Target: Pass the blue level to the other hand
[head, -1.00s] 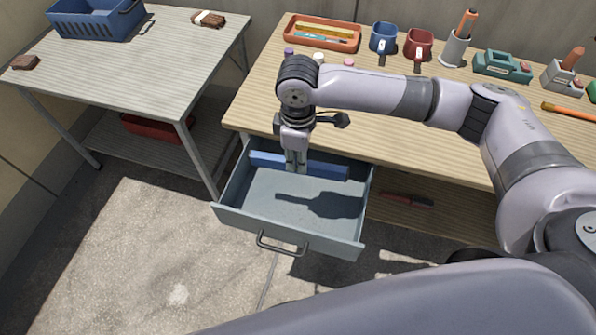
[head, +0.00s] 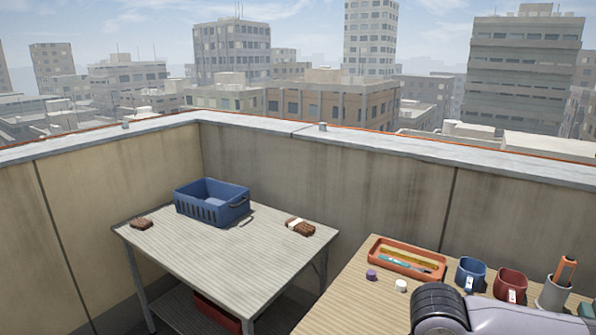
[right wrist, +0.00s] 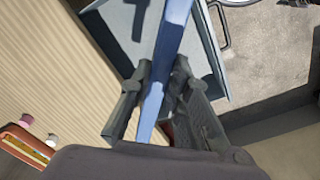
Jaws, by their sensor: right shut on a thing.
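In the right wrist view, the long blue level (right wrist: 172,30) runs lengthwise between the fingers of my right gripper (right wrist: 160,78), which is shut on it. The open grey-blue drawer (right wrist: 207,45) is behind the level. I cannot tell how high the level is above the drawer floor. The head view shows neither the level nor the right gripper, only part of my right arm at the lower right. My left gripper is in neither current view.
In the head view, the left table (head: 215,262) holds a blue basket (head: 212,222) and two brown items. The right workbench (head: 345,300) holds an orange tray (head: 408,272), a blue mug (head: 470,274) and a red mug (head: 510,285). A concrete parapet stands behind both.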

